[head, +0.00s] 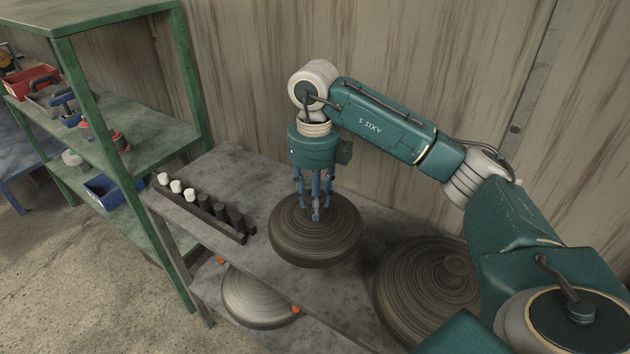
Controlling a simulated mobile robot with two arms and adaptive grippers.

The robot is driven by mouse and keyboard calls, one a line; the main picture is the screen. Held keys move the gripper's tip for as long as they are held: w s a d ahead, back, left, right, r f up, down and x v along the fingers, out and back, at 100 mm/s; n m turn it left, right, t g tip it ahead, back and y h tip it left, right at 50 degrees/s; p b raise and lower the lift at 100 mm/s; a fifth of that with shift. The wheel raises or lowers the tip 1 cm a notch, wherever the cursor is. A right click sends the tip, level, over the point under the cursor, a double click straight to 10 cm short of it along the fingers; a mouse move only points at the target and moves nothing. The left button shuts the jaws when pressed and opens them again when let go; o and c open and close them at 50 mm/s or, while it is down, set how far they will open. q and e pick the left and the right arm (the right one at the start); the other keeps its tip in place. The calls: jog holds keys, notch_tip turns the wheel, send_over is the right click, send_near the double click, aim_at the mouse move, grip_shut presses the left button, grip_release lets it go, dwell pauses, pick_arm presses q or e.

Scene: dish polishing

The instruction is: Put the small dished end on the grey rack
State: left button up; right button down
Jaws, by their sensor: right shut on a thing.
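The small dished end (290,240) is a round, dark grey metal piece with ring marks, near the middle of the head view. My right gripper (316,208) points straight down over its centre and is shut on it. The grey rack (225,170) is a metal shelf unit against the wall. The dished end is over its top shelf; I cannot tell whether it touches the shelf or hangs just above it. My left gripper is not in view.
A larger dished end (428,285) lies to the right on the top shelf. A paler one (258,298) sits on the shelf below. A dark holder (200,210) with white and black cylinders lines the left edge. A green shelf unit (120,165) stands at left.

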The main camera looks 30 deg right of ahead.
jog(key=shift+w+f+p, duration=0.1)
jog(key=shift+f+p, duration=0.45)
jog(key=shift+f, duration=2.3)
jog(key=c, duration=1.6)
grip_release()
jog(key=shift+f, duration=0.25)
jog(key=o, duration=0.5)
jog(key=shift+r, duration=0.1)
jog(key=shift+s, duration=0.2)
